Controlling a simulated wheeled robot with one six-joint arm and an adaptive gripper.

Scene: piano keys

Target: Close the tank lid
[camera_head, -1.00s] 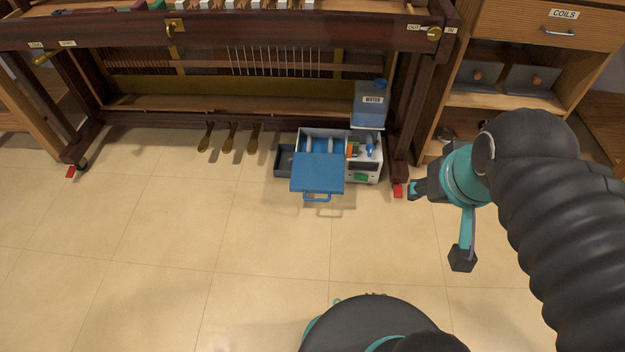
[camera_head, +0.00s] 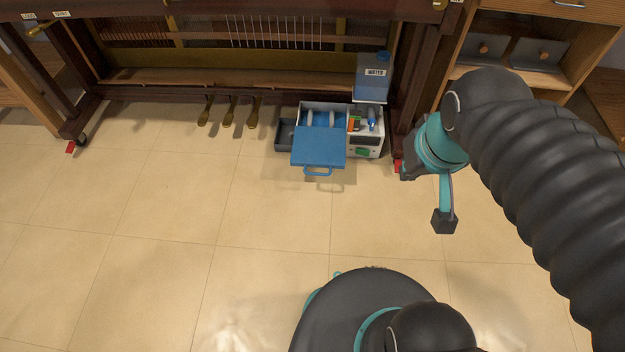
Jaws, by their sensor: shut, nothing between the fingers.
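A white box-shaped tank unit (camera_head: 367,143) stands on the floor under the piano frame. Its blue lid (camera_head: 318,147) is swung open toward the front, with a blue handle (camera_head: 318,171) at its front edge. White rounded parts show inside the open top. A blue container labelled WATER (camera_head: 372,86) with a blue cap stands just behind the unit on the right. My gripper (camera_head: 406,170) is to the right of the unit, apart from the lid, by the frame's right leg. It is small in view, shut and empty.
A small dark tray (camera_head: 285,134) sits at the unit's left side. Brass pedals (camera_head: 228,112) hang to the left. A red wedge (camera_head: 398,166) lies by the right leg. A wooden cabinet (camera_head: 513,80) stands at the right. The tiled floor (camera_head: 170,230) in front is clear.

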